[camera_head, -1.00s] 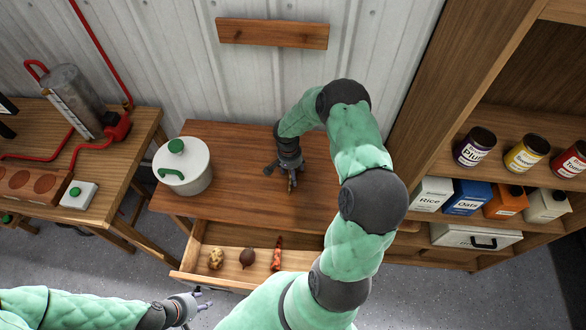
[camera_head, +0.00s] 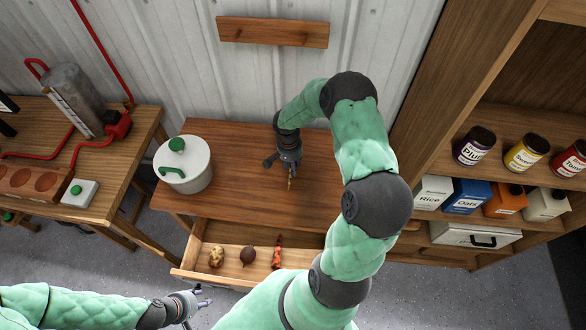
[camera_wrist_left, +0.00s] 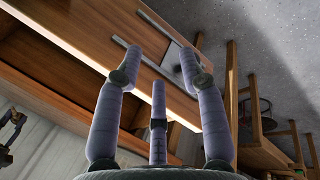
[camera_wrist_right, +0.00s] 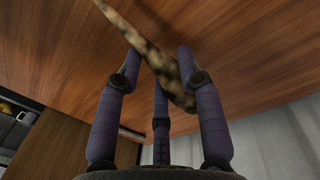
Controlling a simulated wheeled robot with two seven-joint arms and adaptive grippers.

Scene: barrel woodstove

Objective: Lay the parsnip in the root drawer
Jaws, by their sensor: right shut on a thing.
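The parsnip (camera_wrist_right: 158,58) is a mottled brown, tapering root in the right wrist view, slanting between the fingers. My right gripper (camera_head: 289,170) is shut on it over the brown tabletop; in the head view only a small part shows below the fingers. Whether it clears the tabletop is hard to tell. The root drawer (camera_head: 210,275) is pulled out below the table's front, in front of my right gripper. It holds a potato (camera_head: 216,257), a dark beet (camera_head: 247,256) and an orange-red carrot (camera_head: 277,251). My left gripper (camera_head: 203,298) is open and empty, near the drawer's front left.
A white lidded pot (camera_head: 190,175) stands at the table's left end. A side bench (camera_head: 120,170) is at left. A shelf with jars and boxes (camera_head: 467,198) stands at right. The drawer has free floor right of the carrot, partly hidden by my right arm.

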